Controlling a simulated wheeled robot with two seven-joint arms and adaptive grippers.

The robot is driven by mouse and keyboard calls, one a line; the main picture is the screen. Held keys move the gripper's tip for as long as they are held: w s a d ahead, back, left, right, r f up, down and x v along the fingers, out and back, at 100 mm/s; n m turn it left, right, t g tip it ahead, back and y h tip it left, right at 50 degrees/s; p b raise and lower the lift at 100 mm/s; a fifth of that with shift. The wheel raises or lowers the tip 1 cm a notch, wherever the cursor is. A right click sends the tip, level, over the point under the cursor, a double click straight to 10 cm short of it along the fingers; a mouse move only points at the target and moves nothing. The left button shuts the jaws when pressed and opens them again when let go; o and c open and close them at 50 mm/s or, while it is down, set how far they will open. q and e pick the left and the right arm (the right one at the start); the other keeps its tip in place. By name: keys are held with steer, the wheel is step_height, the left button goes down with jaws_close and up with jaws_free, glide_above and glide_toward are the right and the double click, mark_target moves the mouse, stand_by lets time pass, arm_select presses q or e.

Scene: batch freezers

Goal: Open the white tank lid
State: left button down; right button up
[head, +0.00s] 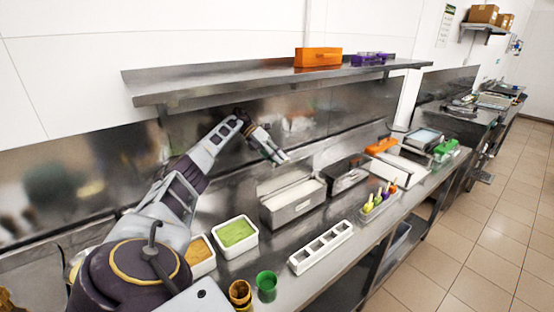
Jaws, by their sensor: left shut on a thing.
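A steel tank (290,214) with a white inside stands on the counter in the middle of the head view. Its lid (283,180) is raised at the back, and the white inside shows from above. My left gripper (279,157) reaches over the counter from the left. It is shut at the upper edge of the raised lid, but the contact is small and hard to make out. My right gripper is not in view.
Tubs with green (237,234) and orange contents stand left of the tank. A white slotted holder (321,247) lies in front. A dark steel box (346,174) stands to the right. A steel shelf (220,86) hangs above my left arm.

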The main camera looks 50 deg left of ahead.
arm_select(q)
steer(key=shift+s+d+f, duration=0.15)
steer(key=shift+s+f, duration=0.05)
steer(key=shift+f, duration=0.6)
steer(key=c, duration=1.6)
jaws_free()
steer(key=shift+o, duration=0.8)
steer(key=shift+w+f, duration=0.1)
steer(key=shift+w, duration=0.15)
steer(key=shift+a+r, duration=0.35)
steer(key=shift+r, duration=0.05)
steer(key=v, duration=0.6)
steer(key=shift+r, duration=0.35)
steer(key=shift+s+a, duration=0.1)
steer(key=shift+a, duration=0.1)
